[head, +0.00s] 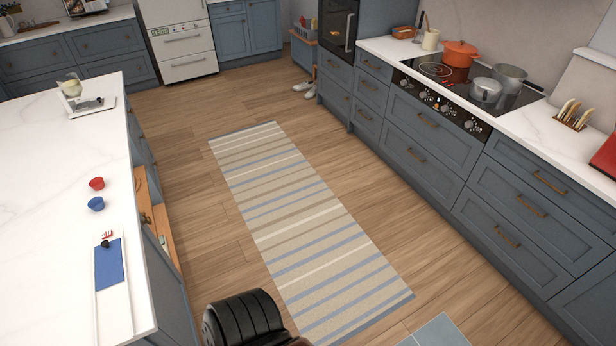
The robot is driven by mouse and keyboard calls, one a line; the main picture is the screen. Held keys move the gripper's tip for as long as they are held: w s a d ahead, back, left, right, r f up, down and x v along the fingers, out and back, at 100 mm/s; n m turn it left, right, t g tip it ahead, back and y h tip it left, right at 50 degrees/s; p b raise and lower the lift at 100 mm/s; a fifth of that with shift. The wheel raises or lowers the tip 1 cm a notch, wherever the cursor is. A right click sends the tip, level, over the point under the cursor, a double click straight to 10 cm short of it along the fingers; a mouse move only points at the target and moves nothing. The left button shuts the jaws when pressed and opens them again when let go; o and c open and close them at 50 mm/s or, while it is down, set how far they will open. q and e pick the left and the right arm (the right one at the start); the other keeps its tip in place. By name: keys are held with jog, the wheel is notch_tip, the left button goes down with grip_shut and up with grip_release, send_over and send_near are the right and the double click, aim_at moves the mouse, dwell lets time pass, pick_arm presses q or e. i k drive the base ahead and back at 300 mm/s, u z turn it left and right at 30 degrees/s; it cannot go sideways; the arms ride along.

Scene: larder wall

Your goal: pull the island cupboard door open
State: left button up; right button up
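The kitchen island (50,180) fills the left side of the head view, with a white marble top and blue-grey fronts. Its side facing the aisle is seen at a steep angle. A blue-grey front panel (170,295) shows near the bottom, below the worktop edge; I cannot tell whether it is the cupboard door or how far it stands open. Beyond it is an open section with a wooden interior (163,222) and small items inside. No handle on the near panel can be made out. Neither of my grippers is in view.
A counter with drawers and a hob (465,80) runs along the right. A black ribbed object (243,318) is at the bottom.

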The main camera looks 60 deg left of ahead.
aim_at(172, 311)
jog(key=u, duration=3.6)
